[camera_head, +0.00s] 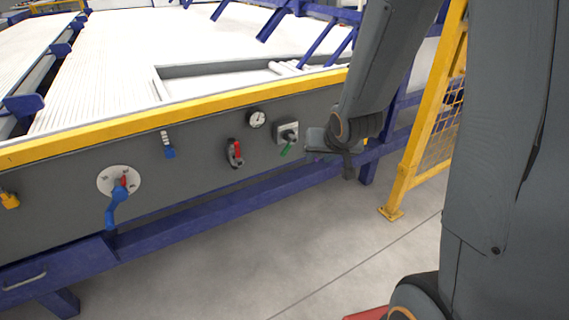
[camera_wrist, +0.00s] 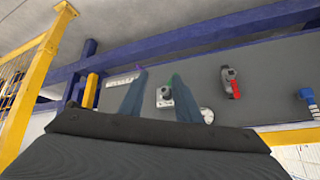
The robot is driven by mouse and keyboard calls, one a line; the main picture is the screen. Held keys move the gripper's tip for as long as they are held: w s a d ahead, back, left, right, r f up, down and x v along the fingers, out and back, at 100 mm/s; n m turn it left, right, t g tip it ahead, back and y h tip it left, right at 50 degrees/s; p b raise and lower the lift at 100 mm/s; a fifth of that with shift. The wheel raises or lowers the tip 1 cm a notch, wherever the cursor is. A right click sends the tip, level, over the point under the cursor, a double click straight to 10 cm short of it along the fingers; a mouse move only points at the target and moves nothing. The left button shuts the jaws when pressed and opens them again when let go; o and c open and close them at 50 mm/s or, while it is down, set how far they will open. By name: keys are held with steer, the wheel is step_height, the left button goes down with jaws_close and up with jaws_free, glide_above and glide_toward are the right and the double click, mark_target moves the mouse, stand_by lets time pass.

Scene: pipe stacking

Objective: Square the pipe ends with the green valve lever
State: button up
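The green valve lever (camera_head: 287,149) hangs from a grey square valve plate (camera_head: 281,132) on the dark side panel of the pipe table. It points down and left. In the wrist view the valve (camera_wrist: 164,97) sits between my two fingers, and part of the green lever (camera_wrist: 176,80) shows by the right fingertip. My gripper (camera_wrist: 159,77) is open and empty, its fingers spread. In the head view my gripper (camera_head: 311,140) is just right of the lever; whether it touches it I cannot tell. White pipes (camera_head: 290,68) lie on the table, their ends partly hidden.
A round gauge (camera_head: 257,119), a red handle (camera_head: 235,153), a small blue lever (camera_head: 169,151) and a large blue lever (camera_head: 117,206) line the panel to the left. A yellow fence (camera_head: 411,150) stands right of my forearm. The floor in front is clear.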

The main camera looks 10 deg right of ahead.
steer(key=w+f+t+y+b, duration=0.2)
steer(key=w+f+t+b, duration=0.2)
steer(key=w+f+b, duration=0.5)
steer(key=m+t+y+b, duration=0.2)
steer(key=t+y+b, duration=0.25)
steer(key=b, duration=0.65)
glide_toward(287, 151)
steer(key=x, duration=0.3)
steer(key=shift+t+h, duration=0.45)
steer(key=shift+a+b+x, duration=0.1)
steer(key=shift+b+x, duration=0.55)
steer(key=shift+x, duration=1.25)
steer(key=shift+a+b+x, duration=0.15)
steer(key=shift+b+x, duration=0.5)
steer(key=shift+x, duration=1.2)
steer(key=shift+f, duration=0.15)
steer(key=shift+c, duration=0.3)
jaws_close()
